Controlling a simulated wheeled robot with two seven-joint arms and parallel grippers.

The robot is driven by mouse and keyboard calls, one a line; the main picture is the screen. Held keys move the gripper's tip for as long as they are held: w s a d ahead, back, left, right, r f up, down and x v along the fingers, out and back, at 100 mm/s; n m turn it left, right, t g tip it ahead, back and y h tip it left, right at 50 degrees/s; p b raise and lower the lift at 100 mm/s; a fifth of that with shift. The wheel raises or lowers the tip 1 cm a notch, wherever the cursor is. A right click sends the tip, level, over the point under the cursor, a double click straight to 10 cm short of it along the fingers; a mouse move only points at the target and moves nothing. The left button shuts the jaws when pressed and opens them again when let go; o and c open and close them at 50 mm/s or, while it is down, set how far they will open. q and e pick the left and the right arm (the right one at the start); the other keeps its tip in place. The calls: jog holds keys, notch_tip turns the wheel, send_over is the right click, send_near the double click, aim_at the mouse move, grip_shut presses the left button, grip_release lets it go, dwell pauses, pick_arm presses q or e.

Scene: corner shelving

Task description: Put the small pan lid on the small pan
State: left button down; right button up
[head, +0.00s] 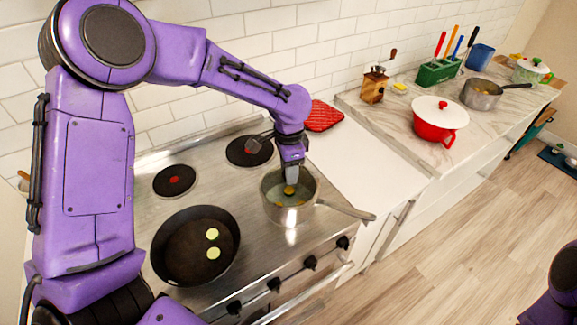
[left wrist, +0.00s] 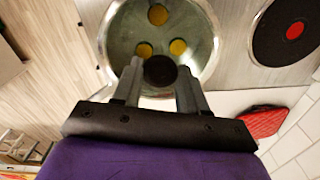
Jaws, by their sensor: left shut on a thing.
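The small pan (head: 290,213) is a steel saucepan on the front right of the stove, its handle pointing right. Yellow-orange round pieces show inside it. My left gripper (head: 291,172) points down over the pan. In the left wrist view, its fingers (left wrist: 158,88) are shut on a round dark knob (left wrist: 160,70). The knob appears to belong to the small pan lid (left wrist: 142,22), which looks like clear glass, with the pieces showing through it. The lid lies over the pan's opening; I cannot tell whether it touches the rim. My right gripper is out of view.
A black frying pan (head: 180,262) with two pale slices sits front left on the stove. A red pot with white lid (head: 440,116), another steel pan (head: 482,98) and a grinder (head: 374,88) stand on the right counter. A red mitt (head: 323,116) lies behind.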

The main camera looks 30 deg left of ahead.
pick_arm(q)
jog(key=shift+w+f, duration=0.2)
jog(key=shift+w, duration=0.3)
jog(key=shift+s+p, duration=0.4)
jog(key=shift+p, duration=0.05)
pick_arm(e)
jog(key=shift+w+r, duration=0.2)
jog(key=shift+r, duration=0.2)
pick_arm(q)
jog(key=shift+w, duration=0.15)
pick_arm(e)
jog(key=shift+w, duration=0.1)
pick_arm(q)
jog(key=c, duration=0.5)
grip_release()
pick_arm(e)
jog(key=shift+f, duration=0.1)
pick_arm(q)
notch_tip(320, 180, up, 10)
jog(key=shift+r+b, duration=0.25)
jog(key=shift+b, duration=0.75)
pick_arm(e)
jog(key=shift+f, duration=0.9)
